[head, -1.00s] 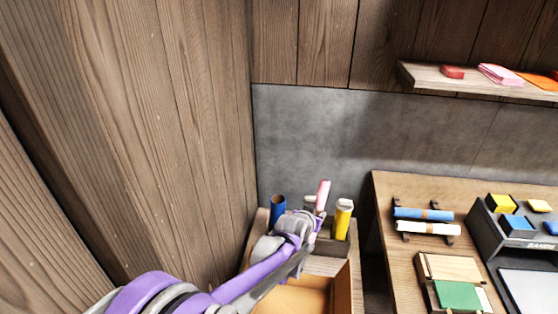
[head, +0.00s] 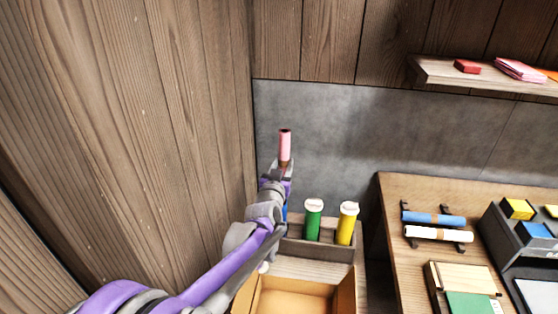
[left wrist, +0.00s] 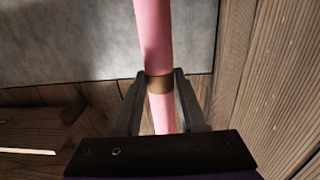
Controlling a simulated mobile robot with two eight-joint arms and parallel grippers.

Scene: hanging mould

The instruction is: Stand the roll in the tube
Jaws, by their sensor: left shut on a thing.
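My left gripper (head: 284,168) is shut on a pink roll (head: 285,145) and holds it roughly upright, high at the back by the grey wall panel. In the left wrist view the fingers grip the roll (left wrist: 154,35) at its brown band. A blue tube (head: 285,212) stands behind my left arm, and only a sliver of it shows. A green tube (head: 313,222) and a yellow tube (head: 346,226), both with whitish tops, stand to its right in a wooden rack (head: 320,248). The roll is above the tubes in the picture and apart from them. My right gripper is out of view.
An open box (head: 345,292) stands in front of the rack. A wooden wall rises close on the left. To the right, a table (head: 395,195) carries a blue roll (head: 433,218) and a white roll (head: 438,234) on holders. A shelf (head: 440,73) hangs above.

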